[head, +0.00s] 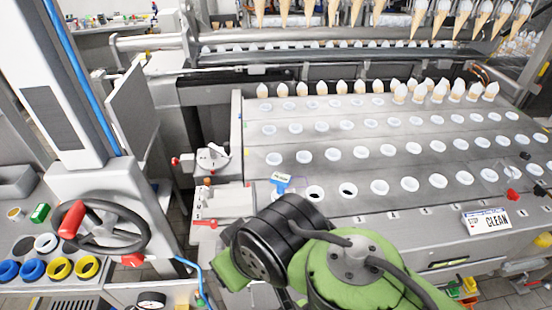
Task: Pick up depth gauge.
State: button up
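A small blue piece with a pale label (281,182) lies on the metal plate, near its front left and just left of a row of holes. It looks like the depth gauge, but it is too small to be certain. My green and black arm rises from the bottom of the head view, and its black wrist part is just below the blue piece. My gripper's fingers are not visible, so whether they are open or shut does not show.
The metal plate (400,210) carries rows of white-rimmed holes and cones at the back. A handwheel (98,226), blue and yellow rings, and a round dial (151,300) are at left. Hanging cones line the top.

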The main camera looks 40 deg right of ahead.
aim_at(282, 181)
jog(key=z, duration=1.25)
